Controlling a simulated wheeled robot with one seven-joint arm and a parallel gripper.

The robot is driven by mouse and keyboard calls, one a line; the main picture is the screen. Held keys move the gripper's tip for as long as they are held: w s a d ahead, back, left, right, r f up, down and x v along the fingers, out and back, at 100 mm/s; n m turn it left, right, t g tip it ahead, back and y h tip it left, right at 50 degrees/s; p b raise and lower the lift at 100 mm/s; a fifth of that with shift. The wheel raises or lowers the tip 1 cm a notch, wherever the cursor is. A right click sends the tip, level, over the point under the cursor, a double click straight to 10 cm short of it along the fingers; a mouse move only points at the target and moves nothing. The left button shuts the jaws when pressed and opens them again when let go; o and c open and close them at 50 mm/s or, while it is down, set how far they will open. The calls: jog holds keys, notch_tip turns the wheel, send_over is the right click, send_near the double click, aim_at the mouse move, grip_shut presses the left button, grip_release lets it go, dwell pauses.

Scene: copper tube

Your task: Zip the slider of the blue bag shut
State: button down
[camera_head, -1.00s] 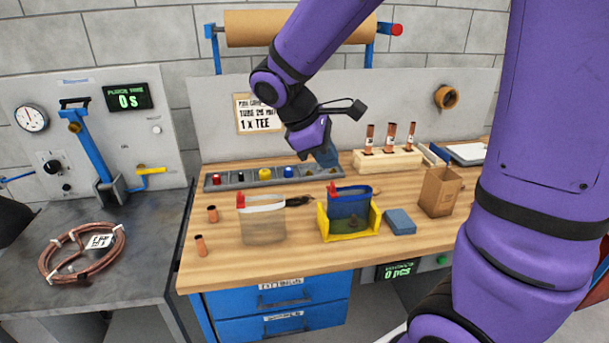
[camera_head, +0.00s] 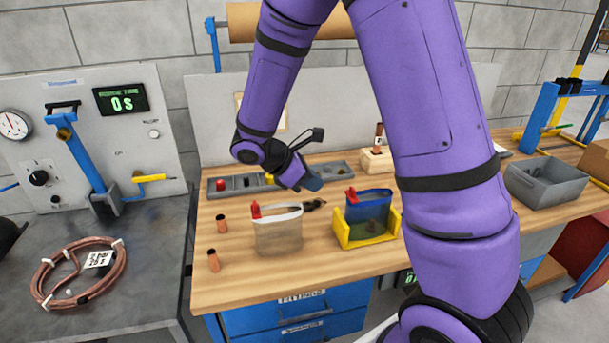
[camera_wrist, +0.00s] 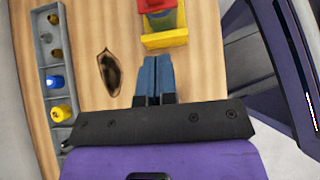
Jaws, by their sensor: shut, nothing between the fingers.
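The blue bag (camera_head: 369,212) stands upright in a yellow holder (camera_head: 345,236), with its red slider (camera_head: 351,194) at the left end of its top edge. In the wrist view the red slider (camera_wrist: 154,5) and the yellow holder (camera_wrist: 166,40) show at the top, cut off by the frame; most of the bag is hidden or out of frame. My gripper (camera_head: 313,184) is above the bench, to the left of the bag and apart from it. Its blue fingers (camera_wrist: 155,62) are together and empty, pointing toward the holder.
A clear bag (camera_head: 278,233) with a red slider stands to the left. A grey tray of small parts (camera_head: 222,191) lies behind. Two copper pieces (camera_head: 221,223) stand at the bench's left. A dark oval item (camera_wrist: 109,72) lies beside my fingers. A grey bin (camera_head: 545,185) is at right.

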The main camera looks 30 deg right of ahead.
aim_at(351, 193)
jog(key=d+f, duration=0.1)
jog(key=d, duration=0.1)
jog(key=s+d+f, duration=0.1)
jog(key=d, duration=0.1)
jog(key=d+f, duration=0.1)
jog(key=shift+s+d, duration=0.4)
jog(key=shift+s+d+f, duration=0.1)
jog(key=shift+s+d, duration=0.05)
jog(key=shift+d, duration=0.55)
